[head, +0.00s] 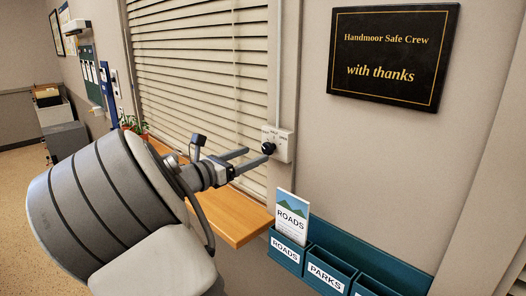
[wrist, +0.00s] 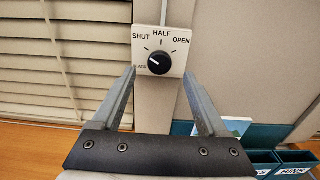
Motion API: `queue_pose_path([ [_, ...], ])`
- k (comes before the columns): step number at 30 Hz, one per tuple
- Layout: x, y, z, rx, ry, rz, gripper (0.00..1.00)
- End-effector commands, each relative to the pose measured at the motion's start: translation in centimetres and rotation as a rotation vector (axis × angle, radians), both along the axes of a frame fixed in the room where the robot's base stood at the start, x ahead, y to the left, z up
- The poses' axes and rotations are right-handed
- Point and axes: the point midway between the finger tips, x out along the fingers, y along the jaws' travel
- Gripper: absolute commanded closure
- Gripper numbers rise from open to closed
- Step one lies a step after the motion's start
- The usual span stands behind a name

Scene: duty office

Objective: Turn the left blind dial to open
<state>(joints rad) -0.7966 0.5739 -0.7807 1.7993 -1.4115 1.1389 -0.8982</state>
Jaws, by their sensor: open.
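The blind dial is a black round knob (head: 268,148) on a small white plate (head: 290,147) on the wall, right of the window blind. In the wrist view the knob (wrist: 159,62) sits below the labels SHUT, HALF and OPEN on its plate (wrist: 178,28). A white mark on the knob shows at its left, toward the SHUT side. My gripper (head: 255,156) is open and empty, its fingers pointing at the dial. In the wrist view my gripper (wrist: 159,74) has one fingertip on each side of the knob, with gaps showing. The blind (head: 205,70) has its slats down and looks mostly closed.
A wooden sill (head: 238,215) runs below the blind, with a potted plant (head: 133,124) on it. A teal leaflet rack (head: 318,262) hangs below the dial at the right, holding a ROADS leaflet (head: 291,217). A black plaque (head: 393,57) hangs above right.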

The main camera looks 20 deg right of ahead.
Motion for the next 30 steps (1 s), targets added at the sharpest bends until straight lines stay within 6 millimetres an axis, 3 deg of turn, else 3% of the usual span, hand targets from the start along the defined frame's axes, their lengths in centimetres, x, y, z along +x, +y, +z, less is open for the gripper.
queue_pose_path([
  [3,0.7,-2.2,0.0,0.0,0.001,-0.002,0.24],
  [9,1.6,-4.3,0.0,0.0,0.0,-0.001,0.24],
  [20,1.8,-4.8,0.0,0.001,0.0,0.001,0.24],
  [30,1.8,-4.8,0.0,0.001,0.0,0.001,0.81],
])
